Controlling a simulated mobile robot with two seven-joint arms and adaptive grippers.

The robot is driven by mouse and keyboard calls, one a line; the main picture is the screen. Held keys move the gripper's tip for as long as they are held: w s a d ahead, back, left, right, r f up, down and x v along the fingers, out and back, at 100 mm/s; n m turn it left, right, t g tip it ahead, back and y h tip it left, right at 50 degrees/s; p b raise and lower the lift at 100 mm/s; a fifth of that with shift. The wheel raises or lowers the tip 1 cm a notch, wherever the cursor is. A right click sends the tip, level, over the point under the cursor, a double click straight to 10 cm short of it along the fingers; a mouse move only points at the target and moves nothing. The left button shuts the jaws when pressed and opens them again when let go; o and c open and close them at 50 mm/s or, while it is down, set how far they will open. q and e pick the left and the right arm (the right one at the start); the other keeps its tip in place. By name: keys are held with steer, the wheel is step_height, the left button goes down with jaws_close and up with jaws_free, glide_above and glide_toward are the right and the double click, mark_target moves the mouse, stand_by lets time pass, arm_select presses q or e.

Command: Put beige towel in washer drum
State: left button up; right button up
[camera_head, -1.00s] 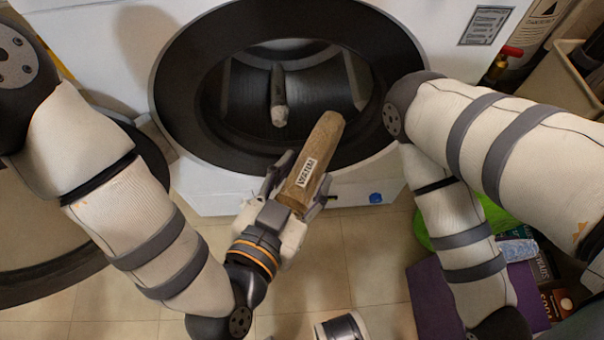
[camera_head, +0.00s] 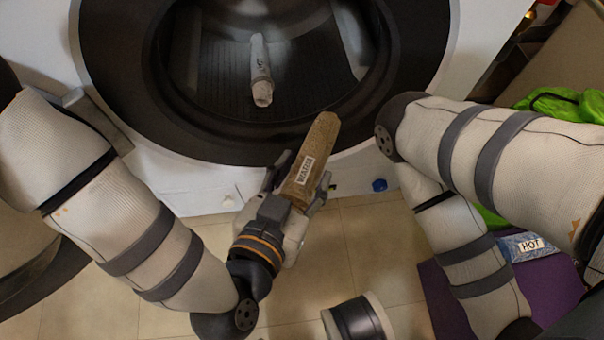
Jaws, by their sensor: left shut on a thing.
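The beige towel (camera_head: 312,155) is a tan-brown roll with a label that seems to read WARM. My left gripper (camera_head: 296,190) is shut on its lower part, and the towel's upper end points up toward the washer. The washer drum (camera_head: 208,95) is open at the top of the view, inside a wide black ring (camera_head: 120,75). The towel's tip overlaps the lower edge of the ring in the picture; I cannot tell whether they touch. My right gripper is not in view.
A pale grey roll (camera_head: 261,75) lies inside the drum. A bright green bag (camera_head: 568,104), a packet labelled HOT (camera_head: 528,246) and a purple item (camera_head: 548,290) are at the right. Tiled floor (camera_head: 372,240) shows below the washer.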

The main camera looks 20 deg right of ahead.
arm_select(q)
steer(key=w+d+b, duration=0.4)
steer(key=w+b, duration=0.2)
steer(key=w, duration=0.8)
steer(key=w+d+b, duration=0.4)
steer(key=w+b, duration=0.2)
steer(key=w, duration=0.8)
steer(key=shift+w, duration=0.35)
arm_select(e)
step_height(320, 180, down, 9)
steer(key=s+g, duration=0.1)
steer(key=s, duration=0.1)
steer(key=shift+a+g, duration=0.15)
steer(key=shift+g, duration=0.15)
arm_select(q)
steer(key=shift+d, duration=0.1)
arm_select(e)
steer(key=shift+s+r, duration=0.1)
arm_select(q)
steer(key=o, duration=1.5)
steer(key=shift+c, duration=0.2)
steer(key=shift+s, duration=0.1)
